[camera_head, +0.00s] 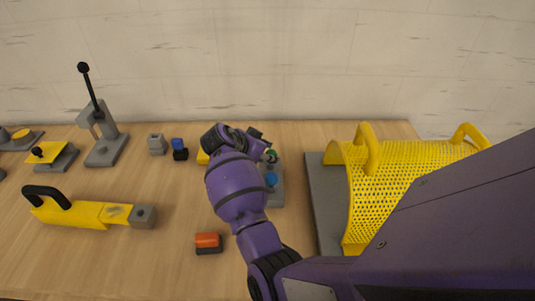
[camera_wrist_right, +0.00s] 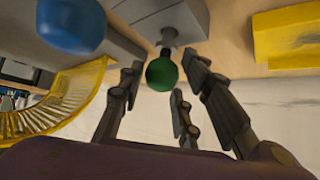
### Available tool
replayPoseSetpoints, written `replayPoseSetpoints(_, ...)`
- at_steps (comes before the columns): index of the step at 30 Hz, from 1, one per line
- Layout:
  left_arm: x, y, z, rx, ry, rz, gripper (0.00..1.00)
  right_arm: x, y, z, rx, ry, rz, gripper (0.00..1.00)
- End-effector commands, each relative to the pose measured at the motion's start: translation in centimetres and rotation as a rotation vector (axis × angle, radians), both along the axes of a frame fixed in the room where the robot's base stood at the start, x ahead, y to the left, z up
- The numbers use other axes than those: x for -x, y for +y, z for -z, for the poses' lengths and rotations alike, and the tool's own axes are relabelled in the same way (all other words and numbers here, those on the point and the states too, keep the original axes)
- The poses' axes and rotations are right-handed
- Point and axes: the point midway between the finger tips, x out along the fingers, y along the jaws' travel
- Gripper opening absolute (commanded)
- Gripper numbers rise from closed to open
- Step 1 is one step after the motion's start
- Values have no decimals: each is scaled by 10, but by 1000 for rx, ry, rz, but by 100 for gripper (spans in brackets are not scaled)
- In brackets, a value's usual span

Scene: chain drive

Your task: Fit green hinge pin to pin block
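The green hinge pin (camera_head: 271,156) shows as a small green head just beyond my right gripper's end in the head view. In the right wrist view the pin's round green head (camera_wrist_right: 162,74) sits on a short dark stem against a grey block (camera_wrist_right: 170,18). My right gripper (camera_wrist_right: 163,70) is open, with its fingers on both sides of the green head and gaps visible between. A blue-headed piece (camera_head: 271,179) stands beside it on a grey base (camera_head: 276,197); its blue head (camera_wrist_right: 72,24) is large in the wrist view. My left gripper is out of view.
A yellow mesh guard (camera_head: 405,185) stands on a grey plate at the right. A red-and-black piece (camera_head: 208,243) lies in front. A yellow tool with a black handle (camera_head: 75,210) and a lever press (camera_head: 105,145) are at the left. The front middle of the table is mostly clear.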

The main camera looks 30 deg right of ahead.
Motion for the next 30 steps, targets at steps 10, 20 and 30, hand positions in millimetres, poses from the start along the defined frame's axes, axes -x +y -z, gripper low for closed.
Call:
replayPoseSetpoints(10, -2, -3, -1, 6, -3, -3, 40, 0, 0, 0, -1, 0, 0, 46)
replayPoseSetpoints(20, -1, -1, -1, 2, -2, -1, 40, 6, 30, -30, -2, -5, -2, 46)
replayPoseSetpoints(30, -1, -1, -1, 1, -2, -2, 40, 17, 75, -75, -2, -2, -1, 46)
